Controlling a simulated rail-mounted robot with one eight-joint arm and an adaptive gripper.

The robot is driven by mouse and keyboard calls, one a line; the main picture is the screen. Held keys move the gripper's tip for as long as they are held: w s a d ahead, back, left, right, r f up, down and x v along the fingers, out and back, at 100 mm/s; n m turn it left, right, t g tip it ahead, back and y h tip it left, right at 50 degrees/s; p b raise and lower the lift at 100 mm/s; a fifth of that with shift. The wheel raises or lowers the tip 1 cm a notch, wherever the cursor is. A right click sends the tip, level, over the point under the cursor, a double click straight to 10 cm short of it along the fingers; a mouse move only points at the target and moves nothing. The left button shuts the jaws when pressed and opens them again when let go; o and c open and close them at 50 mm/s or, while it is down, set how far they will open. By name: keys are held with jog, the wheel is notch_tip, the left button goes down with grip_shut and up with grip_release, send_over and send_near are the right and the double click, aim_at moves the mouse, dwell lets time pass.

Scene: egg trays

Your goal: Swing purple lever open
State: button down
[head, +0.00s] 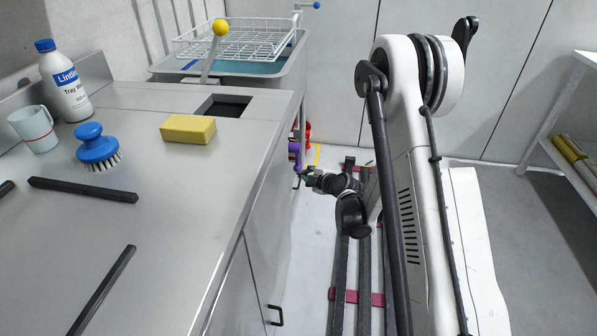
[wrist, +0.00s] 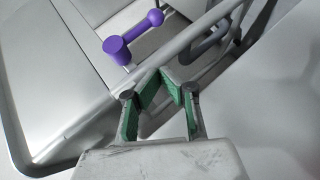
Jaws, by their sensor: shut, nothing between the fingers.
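The purple lever (wrist: 136,36) shows in the wrist view above and left of my gripper. It has a thick purple hub at one end and a small ball at the other. In the head view only a small piece of the purple lever (head: 294,147) shows past the counter's edge. My gripper (wrist: 165,73) is shut with nothing between its green-padded fingers. Its tips are near the lever but appear apart from it. In the head view my gripper (head: 306,174) is low beside the counter's right side, just below the purple piece.
A grey rail or pipe (wrist: 200,30) runs diagonally behind my fingers in the wrist view. The steel counter (head: 190,210) fills the left of the head view. A red part (head: 308,132) sits close to the purple one. Floor rails (head: 345,260) lie right of the counter.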

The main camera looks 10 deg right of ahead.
aim_at(298, 169)
jog(key=b+x, duration=0.1)
jog(key=x, duration=0.3)
jog(key=d+b+x, duration=0.1)
jog(key=x, duration=0.3)
jog(key=b+x, duration=0.2)
jog(key=x, duration=0.2)
jog(key=shift+d+f, duration=0.35)
jog(key=shift+w+d+f, duration=0.25)
jog(key=shift+w+d, duration=0.05)
jog(key=shift+w, duration=0.2)
jog(key=shift+w+f, duration=0.1)
